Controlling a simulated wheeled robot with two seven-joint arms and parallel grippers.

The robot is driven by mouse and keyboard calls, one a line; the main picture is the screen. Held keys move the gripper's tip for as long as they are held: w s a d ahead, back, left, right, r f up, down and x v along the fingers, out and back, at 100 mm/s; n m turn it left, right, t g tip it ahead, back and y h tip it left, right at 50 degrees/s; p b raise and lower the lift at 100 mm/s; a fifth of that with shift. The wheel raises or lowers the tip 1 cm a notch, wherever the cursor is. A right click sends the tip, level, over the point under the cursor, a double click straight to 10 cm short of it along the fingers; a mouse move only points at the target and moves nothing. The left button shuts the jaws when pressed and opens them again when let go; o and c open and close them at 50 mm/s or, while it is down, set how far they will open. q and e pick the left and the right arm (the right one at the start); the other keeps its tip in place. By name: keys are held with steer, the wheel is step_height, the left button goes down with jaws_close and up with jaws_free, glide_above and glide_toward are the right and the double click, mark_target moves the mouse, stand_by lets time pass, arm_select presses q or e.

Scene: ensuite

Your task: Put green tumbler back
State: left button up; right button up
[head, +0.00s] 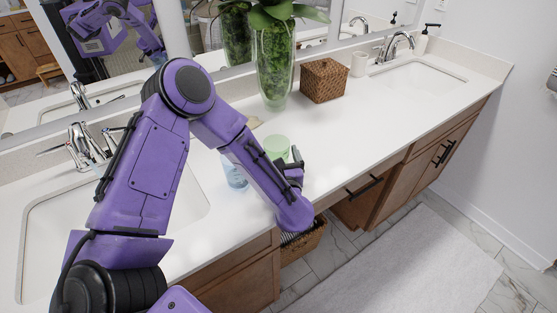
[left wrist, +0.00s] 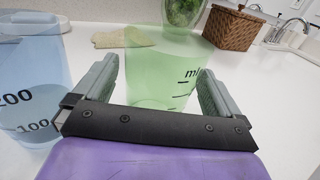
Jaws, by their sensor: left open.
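The green tumbler (head: 276,146) stands upright on the white countertop (head: 335,125), partly hidden behind my left arm in the head view. In the left wrist view the translucent green tumbler (left wrist: 160,68), with dark measuring marks, stands between the two fingers. My left gripper (head: 290,165) is open around it, with a finger on each side; I cannot tell whether either finger touches it. The gripper also shows in the left wrist view (left wrist: 155,92). A blue tumbler (left wrist: 30,85) with printed numbers stands just left of the gripper; it also shows in the head view (head: 234,174). My right gripper is not in view.
A beige cloth (left wrist: 125,37) lies behind the tumblers. Sinks (head: 420,75) lie at both sides. The counter's middle right is clear.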

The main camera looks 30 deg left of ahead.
arm_select(q)
steer(key=shift+s+d, duration=0.2)
steer(key=shift+d, duration=0.1)
steer(key=b+v, duration=0.3)
steer(key=v, duration=0.7)
steer(key=shift+s+d+b, duration=0.25)
steer(key=shift+d+b, duration=0.05)
steer(key=shift+s+d+r, duration=0.15)
steer(key=shift+s, duration=0.1)
